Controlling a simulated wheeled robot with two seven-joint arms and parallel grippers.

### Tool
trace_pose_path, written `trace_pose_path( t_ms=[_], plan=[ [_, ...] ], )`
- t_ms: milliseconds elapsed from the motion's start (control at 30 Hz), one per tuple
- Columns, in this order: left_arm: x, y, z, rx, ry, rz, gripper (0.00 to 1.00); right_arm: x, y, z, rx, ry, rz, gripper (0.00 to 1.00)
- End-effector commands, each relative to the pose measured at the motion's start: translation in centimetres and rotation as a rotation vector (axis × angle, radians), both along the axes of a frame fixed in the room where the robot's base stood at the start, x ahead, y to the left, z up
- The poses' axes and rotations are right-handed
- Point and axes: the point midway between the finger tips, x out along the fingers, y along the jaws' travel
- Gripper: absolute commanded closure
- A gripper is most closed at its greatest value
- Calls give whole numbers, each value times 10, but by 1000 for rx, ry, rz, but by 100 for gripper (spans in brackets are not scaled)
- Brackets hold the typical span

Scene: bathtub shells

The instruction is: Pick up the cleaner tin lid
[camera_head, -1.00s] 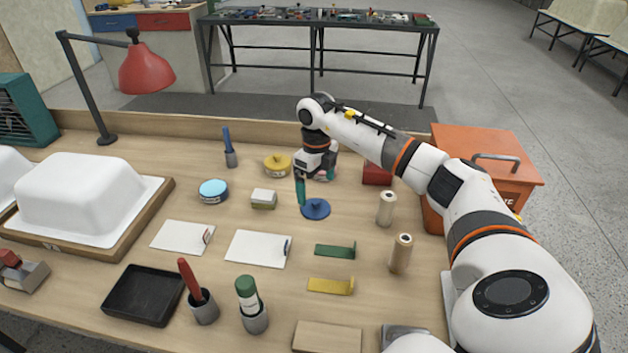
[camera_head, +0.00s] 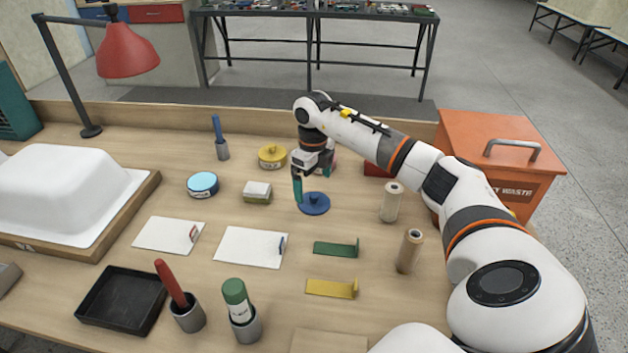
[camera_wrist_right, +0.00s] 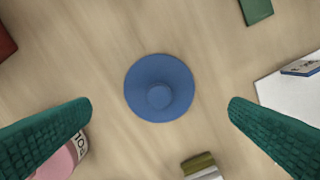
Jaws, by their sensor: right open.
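A round blue lid with a raised knob (camera_head: 314,204), which I take as the cleaner tin lid, lies flat on the wooden table. It also shows in the right wrist view (camera_wrist_right: 160,88), centred between the two green fingers. My right gripper (camera_head: 313,184) is open and empty above the lid, its fingers pointing down, apart from it. An open light blue tin (camera_head: 202,185) stands to the left. My left gripper is not in view.
A pink tin (camera_wrist_right: 64,160) stands close by one right finger. A yellow lidded tin (camera_head: 272,157), a sponge-like block (camera_head: 257,192) and a pale roll (camera_head: 391,202) stand around. An orange waste bin (camera_head: 490,150) is at right. Bare table surrounds the lid.

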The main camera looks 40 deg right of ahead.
Motion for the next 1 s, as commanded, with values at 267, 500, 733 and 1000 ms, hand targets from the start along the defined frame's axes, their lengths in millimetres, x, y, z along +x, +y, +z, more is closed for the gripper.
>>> trace_pose_path(
  t_ms=[267, 500, 733, 1000],
  plan=[
    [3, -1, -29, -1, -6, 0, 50, 0, -1, -32, 1, 1, 0, 0],
    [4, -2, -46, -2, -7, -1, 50, -1, -2, -52, 0, 0, 0, 0],
    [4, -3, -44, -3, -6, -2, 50, -1, -2, -50, -1, 0, 0, 5],
    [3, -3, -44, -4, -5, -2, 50, -1, -2, -50, -1, 0, 0, 47]
  ],
)
